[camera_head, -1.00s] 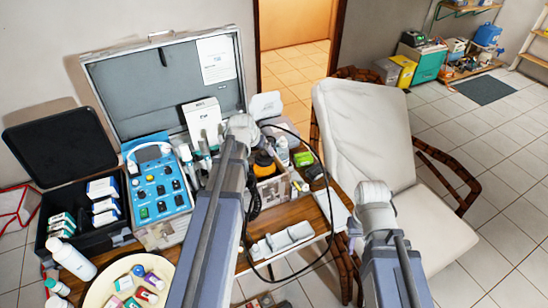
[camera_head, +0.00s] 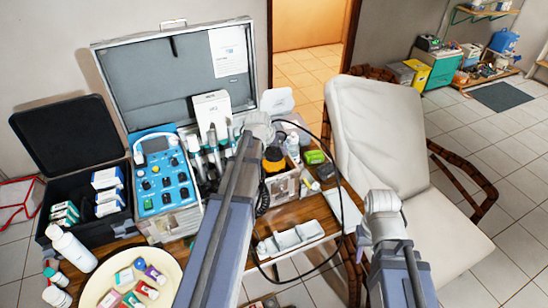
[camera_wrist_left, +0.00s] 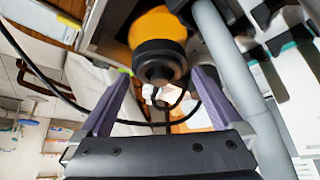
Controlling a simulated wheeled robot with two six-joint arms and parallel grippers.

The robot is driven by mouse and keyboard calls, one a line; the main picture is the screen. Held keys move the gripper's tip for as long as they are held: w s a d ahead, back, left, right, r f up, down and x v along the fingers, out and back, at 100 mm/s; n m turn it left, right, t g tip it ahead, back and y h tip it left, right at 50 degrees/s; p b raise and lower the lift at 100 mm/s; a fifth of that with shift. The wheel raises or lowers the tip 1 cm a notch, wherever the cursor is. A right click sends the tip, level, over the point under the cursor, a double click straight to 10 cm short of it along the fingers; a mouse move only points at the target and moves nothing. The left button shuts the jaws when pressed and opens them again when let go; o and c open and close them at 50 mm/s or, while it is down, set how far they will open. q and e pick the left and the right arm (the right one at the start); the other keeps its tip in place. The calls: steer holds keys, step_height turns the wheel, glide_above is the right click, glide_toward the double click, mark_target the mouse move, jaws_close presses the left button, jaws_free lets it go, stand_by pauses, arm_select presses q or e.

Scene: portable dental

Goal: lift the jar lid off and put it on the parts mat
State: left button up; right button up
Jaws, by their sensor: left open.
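The jar is amber-orange with a black lid. In the left wrist view the jar (camera_wrist_left: 158,26) is at the top and its lid (camera_wrist_left: 158,62) faces the camera. In the head view the jar (camera_head: 274,161) stands among the supplies right of my left wrist. My left gripper (camera_wrist_left: 158,90) is open, its two purple-grey fingers spread on either side below the lid in the picture, with nothing held. In the head view my left wrist (camera_head: 260,127) hides its fingers. My right wrist (camera_head: 383,205) shows at the lower middle right; its fingers are hidden. I cannot make out a parts mat for certain.
An open grey case (camera_head: 175,75) stands behind a blue control unit (camera_head: 163,185). A black cable (camera_head: 336,170) loops around the jar area. A pale grey holder (camera_head: 290,240) lies on the wooden table. A white armchair (camera_head: 385,130) stands at the right.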

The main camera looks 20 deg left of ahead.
arm_select(q)
steer(key=shift+b+x, duration=0.3)
steer(key=shift+x, duration=0.55)
steer(key=shift+r, duration=0.1)
steer(key=shift+c, duration=0.5)
steer(key=c, duration=0.9)
